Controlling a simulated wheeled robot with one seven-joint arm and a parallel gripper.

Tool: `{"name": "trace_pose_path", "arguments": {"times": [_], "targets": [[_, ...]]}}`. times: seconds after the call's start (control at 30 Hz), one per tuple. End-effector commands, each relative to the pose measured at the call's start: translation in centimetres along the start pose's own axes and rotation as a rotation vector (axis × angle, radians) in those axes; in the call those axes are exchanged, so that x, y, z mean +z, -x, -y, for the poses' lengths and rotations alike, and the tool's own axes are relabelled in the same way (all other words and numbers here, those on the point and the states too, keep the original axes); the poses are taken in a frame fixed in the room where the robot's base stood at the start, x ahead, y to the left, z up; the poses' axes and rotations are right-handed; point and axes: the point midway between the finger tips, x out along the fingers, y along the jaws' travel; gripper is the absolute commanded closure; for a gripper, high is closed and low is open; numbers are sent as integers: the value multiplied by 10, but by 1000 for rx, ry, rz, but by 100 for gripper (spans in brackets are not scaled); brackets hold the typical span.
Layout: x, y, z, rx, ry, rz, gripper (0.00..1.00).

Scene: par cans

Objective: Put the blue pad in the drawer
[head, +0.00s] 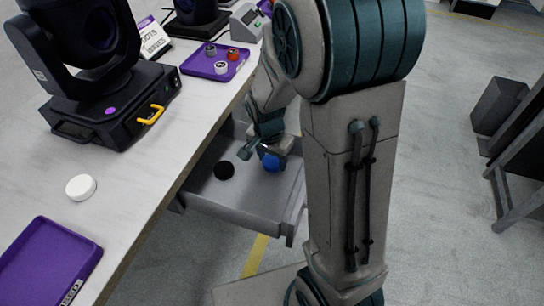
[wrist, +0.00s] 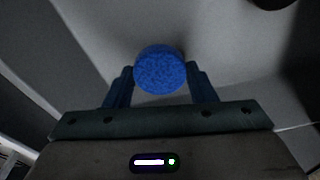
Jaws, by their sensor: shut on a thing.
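The blue pad (head: 271,162) is a round, rough-faced disc held between the fingers of my gripper (head: 259,153). In the wrist view the blue pad (wrist: 160,70) sits between both fingertips of my gripper (wrist: 160,80), with one finger on each side. The drawer (head: 240,207) is pulled out from under the bench, grey and open at the top. My gripper and the pad are over or inside the drawer, toward its far side. The exact height of the pad above the drawer floor cannot be told.
On the bench (head: 150,190) stand a black moving-head lamp (head: 108,105), a white round pad (head: 81,187), an empty-looking purple tray (head: 45,265) and a purple tray (head: 200,67) with small round items. A dark rack stands at the right. The floor between is clear.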

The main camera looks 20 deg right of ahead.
Motion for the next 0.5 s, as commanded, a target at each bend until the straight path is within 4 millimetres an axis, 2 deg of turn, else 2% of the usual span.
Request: {"name": "trace_pose_path", "arguments": {"times": [0.5], "targets": [[1,-7,0,0,0,0,71]]}}
